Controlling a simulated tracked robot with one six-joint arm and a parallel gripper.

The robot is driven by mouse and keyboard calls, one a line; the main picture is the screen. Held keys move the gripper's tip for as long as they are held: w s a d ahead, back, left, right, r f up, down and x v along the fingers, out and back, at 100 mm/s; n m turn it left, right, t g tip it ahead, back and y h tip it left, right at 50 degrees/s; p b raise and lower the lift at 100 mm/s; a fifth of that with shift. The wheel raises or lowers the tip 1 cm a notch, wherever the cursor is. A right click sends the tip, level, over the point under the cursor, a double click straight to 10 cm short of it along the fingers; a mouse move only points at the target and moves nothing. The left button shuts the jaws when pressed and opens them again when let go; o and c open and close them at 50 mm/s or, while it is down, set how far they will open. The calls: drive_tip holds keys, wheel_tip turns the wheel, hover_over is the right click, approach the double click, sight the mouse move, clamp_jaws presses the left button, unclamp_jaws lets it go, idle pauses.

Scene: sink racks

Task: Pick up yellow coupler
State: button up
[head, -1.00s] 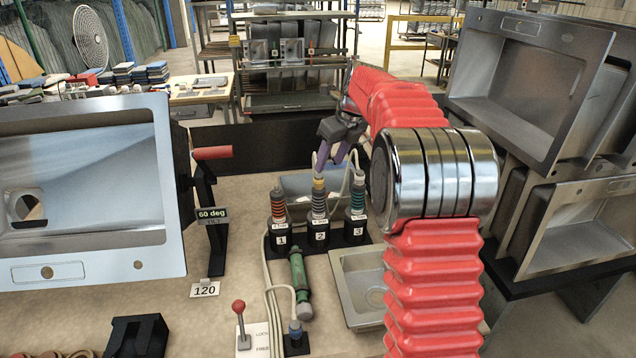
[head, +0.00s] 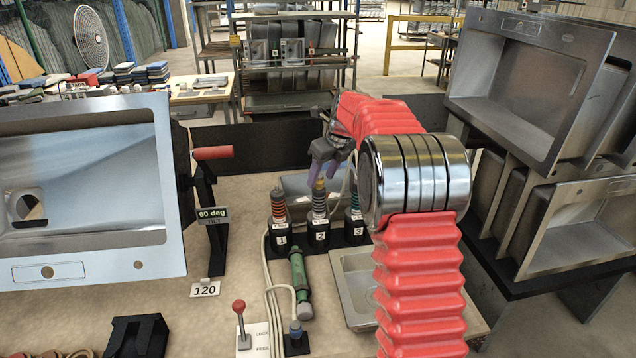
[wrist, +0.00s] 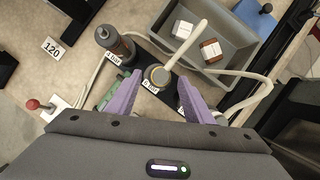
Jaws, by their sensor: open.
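The yellow coupler (head: 319,203) stands upright in the middle position, labelled 2, of a black holder (head: 341,238). It has a yellow top, banded body and pale hose. My gripper (head: 322,172) is open, with purple fingers just above and around the coupler's top in the head view. In the wrist view the coupler (wrist: 160,76) shows end-on between the two fingertips, with a gap visible on each side. I cannot tell whether a finger touches it. The finger on the right partly hides the coupler at position 3.
A red-banded coupler (head: 278,206) stands at position 1 and a teal-banded one (head: 355,203) at position 3, both close by. A green cylinder (head: 299,284) lies in front. A grey bin (wrist: 232,50) holds two small boxes. Hoses run around the holder.

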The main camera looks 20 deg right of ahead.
drive_tip(key=shift+x, duration=1)
drive_tip(key=shift+c, duration=0.2)
drive_tip(key=c, duration=1)
